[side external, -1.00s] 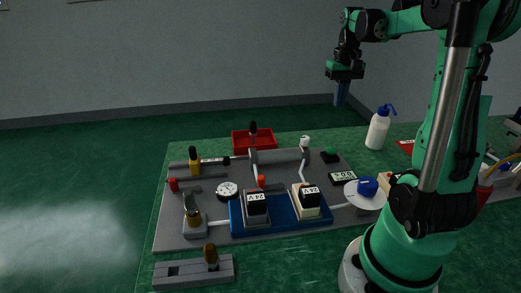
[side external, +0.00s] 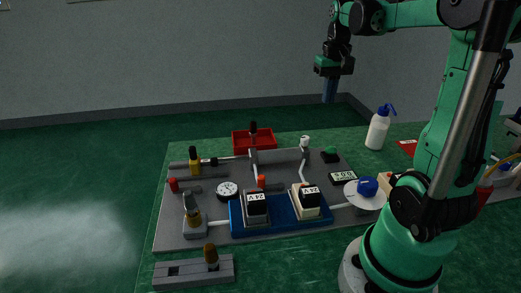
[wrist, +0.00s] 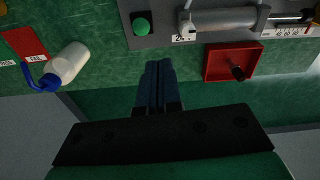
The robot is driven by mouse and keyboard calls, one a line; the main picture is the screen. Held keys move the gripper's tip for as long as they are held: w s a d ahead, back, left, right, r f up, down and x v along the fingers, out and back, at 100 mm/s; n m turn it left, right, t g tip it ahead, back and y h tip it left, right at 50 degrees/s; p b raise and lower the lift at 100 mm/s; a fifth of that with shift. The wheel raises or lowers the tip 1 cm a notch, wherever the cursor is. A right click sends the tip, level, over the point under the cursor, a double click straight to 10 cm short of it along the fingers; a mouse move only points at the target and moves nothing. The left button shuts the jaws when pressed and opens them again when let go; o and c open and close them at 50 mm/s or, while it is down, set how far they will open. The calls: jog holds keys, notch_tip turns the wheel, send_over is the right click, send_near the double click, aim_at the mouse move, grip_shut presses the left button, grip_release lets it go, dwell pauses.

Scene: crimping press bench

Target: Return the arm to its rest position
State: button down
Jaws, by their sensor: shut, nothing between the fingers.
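My gripper (side external: 329,93) hangs in the air above and beyond the far edge of the bench, pointing down, in the side external view. Its dark blue fingers are together and empty; they also show side by side in the wrist view (wrist: 157,88). The crimping press fixture, a grey plate (side external: 180,222), lies on the green bench well below it. A blue block (side external: 285,222) on the plate carries two black pieces marked 24 V. My gripper touches nothing.
A white bottle with a blue spout (side external: 378,130) stands on the bench near my arm. A red tray (side external: 239,143) sits behind the plate, with a dark-handled item in it in the wrist view. A grey slotted block (side external: 190,272) is at the front. The air around my gripper is clear.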

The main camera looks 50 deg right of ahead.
jog(key=w+a+f+n+t, duration=0.1)
jog(key=a+n+t, duration=0.2)
jog(key=a, duration=0.9)
jog(key=w+a+f+n+t, duration=0.1)
jog(key=a+n, duration=0.4)
jog(key=a, duration=0.6)
jog(key=f+t, duration=0.1)
jog(key=t, duration=0.1)
jog(key=shift+w+a+f+t, duration=0.25)
jog(key=shift+w+a+t, duration=0.15)
